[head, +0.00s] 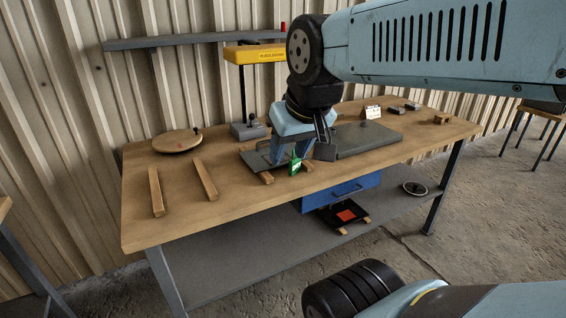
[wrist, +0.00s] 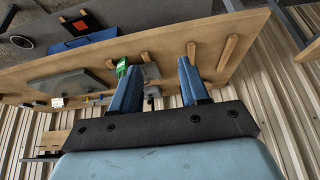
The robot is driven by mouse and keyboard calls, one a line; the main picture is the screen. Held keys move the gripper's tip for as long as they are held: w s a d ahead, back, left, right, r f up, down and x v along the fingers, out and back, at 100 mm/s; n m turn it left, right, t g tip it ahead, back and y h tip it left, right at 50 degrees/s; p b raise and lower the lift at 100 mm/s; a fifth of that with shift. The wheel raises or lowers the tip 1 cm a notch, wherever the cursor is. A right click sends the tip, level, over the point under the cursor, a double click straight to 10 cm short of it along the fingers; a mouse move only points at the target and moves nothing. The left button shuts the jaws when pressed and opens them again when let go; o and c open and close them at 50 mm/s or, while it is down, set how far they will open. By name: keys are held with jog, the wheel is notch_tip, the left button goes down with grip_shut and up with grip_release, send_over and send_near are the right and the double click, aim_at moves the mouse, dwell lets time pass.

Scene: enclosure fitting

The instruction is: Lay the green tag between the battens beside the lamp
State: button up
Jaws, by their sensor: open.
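The green tag (head: 295,168) shows at the front of the bench by the tip of my gripper's right finger; it looks tilted up. In the wrist view the tag (wrist: 122,68) is beside the left finger, outside the gap. My gripper (head: 289,158) is open, pointing down low over the bench; its gap (wrist: 157,64) holds nothing visible. A yellow-headed stand (head: 255,54), seemingly the lamp, rises behind it. Two bare battens (head: 156,191) and (head: 205,179) lie at left. Two more batten ends (head: 266,178) and (head: 308,166) show near the gripper, partly hidden.
A grey plate (head: 255,160) lies beside the gripper, and a larger grey slab (head: 360,139) at its right. A round wooden disc (head: 177,141) sits at back left. Small blocks (head: 412,106) lie at back right. A blue drawer (head: 342,191) hangs below. The bench between the left battens is clear.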

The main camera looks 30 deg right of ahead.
jog(key=o, duration=0.3)
jog(key=shift+w+f, duration=0.15)
jog(key=shift+f, duration=0.15)
jog(key=o, duration=0.6)
jog(key=w+f+m+g, duration=0.1)
jog(key=w+f+m+g+y, duration=0.1)
jog(key=f, duration=0.1)
jog(key=w+a+f+m+g+y, duration=0.1)
jog(key=shift+w+f+m, duration=0.25)
jog(key=shift+f+m, duration=0.1)
jog(key=shift+m, duration=0.05)
jog(key=w+f+m+g+y, duration=0.1)
jog(key=w+f+m+y, duration=0.2)
jog(key=m+t+y, duration=0.2)
jog(key=m+t, duration=1.3)
jog(key=m, duration=0.9)
send_near(297, 163)
jog(key=x, duration=0.5)
jog(key=shift+a, duration=0.2)
jog(key=shift+w+a+r, duration=0.1)
jog(key=shift+w+a, duration=0.1)
jog(key=shift+w, duration=0.3)
jog(key=shift+y, duration=0.3)
jog(key=x, duration=0.4)
jog(key=shift+w+f, duration=0.2)
jog(key=shift+f, duration=0.05)
jog(key=shift+w, duration=0.3)
jog(key=shift+r, duration=0.15)
jog(key=shift+s+d, duration=0.1)
jog(key=c, duration=1.1)
